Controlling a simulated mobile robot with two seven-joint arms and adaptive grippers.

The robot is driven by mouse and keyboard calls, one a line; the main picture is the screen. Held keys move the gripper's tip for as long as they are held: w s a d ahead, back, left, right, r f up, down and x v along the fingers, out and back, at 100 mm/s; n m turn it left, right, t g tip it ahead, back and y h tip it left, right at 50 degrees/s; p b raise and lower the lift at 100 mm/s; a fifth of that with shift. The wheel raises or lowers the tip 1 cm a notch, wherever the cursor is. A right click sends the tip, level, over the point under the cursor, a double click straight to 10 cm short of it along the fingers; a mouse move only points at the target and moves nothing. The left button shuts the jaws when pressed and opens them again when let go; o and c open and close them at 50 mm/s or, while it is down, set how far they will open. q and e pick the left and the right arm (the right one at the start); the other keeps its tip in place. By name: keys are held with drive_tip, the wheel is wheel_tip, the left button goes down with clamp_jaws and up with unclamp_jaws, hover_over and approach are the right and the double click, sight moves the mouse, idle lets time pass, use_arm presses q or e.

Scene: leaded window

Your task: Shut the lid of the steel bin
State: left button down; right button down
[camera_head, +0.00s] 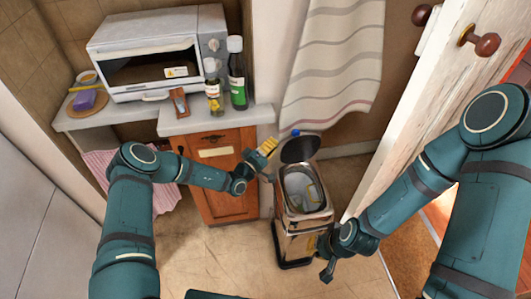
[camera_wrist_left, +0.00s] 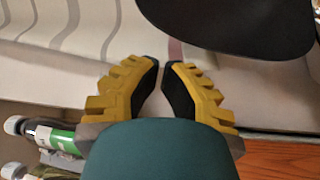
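The steel bin (camera_head: 296,245) stands on the floor right of the cabinet, its top open on a grey inner bucket. Its dark oval lid (camera_head: 300,149) is raised at the back of the bin. The lid also shows as a large dark shape at the top right of the left wrist view (camera_wrist_left: 235,20). My left gripper (camera_head: 268,146), with yellow fingers, is just left of the lid. Its fingertips (camera_wrist_left: 160,64) are nearly together with nothing between them. My right gripper (camera_head: 327,271) is low, right of the bin; its finger opening is unclear.
A counter (camera_head: 205,121) at left holds a toaster oven (camera_head: 155,60), a green bottle (camera_head: 237,80) and a smaller bottle (camera_head: 214,95). A striped curtain (camera_head: 335,60) hangs behind the bin. A white door (camera_head: 430,110) stands to the right. The floor in front is clear.

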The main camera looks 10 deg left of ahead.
sight(298, 145)
use_arm(q)
drive_tip(key=shift+x, duration=1.8)
use_arm(e)
drive_tip(key=shift+s+f, duration=0.1)
drive_tip(key=shift+f, duration=0.25)
use_arm(q)
drive_tip(key=shift+s+b, duration=0.1)
drive_tip(key=shift+b, duration=0.2)
